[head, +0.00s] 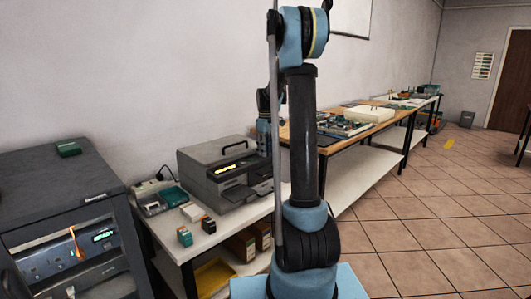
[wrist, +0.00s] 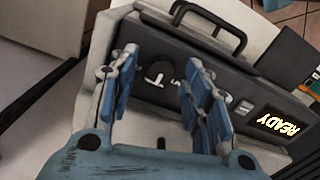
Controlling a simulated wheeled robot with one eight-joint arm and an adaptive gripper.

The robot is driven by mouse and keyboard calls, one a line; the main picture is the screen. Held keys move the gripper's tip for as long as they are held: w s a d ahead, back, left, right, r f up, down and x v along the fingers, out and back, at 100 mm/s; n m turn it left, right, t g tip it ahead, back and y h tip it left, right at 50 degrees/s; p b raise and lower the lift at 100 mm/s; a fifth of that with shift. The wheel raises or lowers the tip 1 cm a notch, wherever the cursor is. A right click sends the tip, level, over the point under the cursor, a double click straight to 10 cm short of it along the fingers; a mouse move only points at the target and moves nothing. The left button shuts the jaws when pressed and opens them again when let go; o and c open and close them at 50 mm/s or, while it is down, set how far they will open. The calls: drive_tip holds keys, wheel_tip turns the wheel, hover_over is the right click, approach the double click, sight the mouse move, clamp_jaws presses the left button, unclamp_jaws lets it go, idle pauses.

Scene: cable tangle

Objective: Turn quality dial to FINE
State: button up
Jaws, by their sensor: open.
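The grey machine (head: 222,174) with a top handle and a lit yellow display stands on the white bench in the head view. In the wrist view its dark front panel (wrist: 215,88) fills the middle, and the lit display (wrist: 278,123) reads READY. A dark round shape with white marks, seemingly the quality dial (wrist: 158,76), sits on this panel; its setting is not readable. My gripper (wrist: 160,72) is open, with its blue fingers on either side of the dial in the picture. I cannot tell whether they touch it. In the head view my arm partly hides the gripper and the machine's right side.
Small boxes (head: 184,236) stand on the white bench in front of the machine. A grey-green device (head: 160,200) is left of it. A dark rack (head: 60,200) stands at far left. A wooden workbench (head: 330,137) with boards lies beyond.

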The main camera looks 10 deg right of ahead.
drive_tip(key=shift+f, duration=0.3)
clamp_jaws()
drive_tip(key=shift+m, duration=0.3)
drive_tip(key=m, duration=0.5)
drive_tip(key=shift+w, duration=0.1)
drive_tip(key=m, duration=0.6)
drive_tip(key=shift+r, duration=0.1)
drive_tip(key=shift+m, duration=0.3)
idle(0.3)
unclamp_jaws()
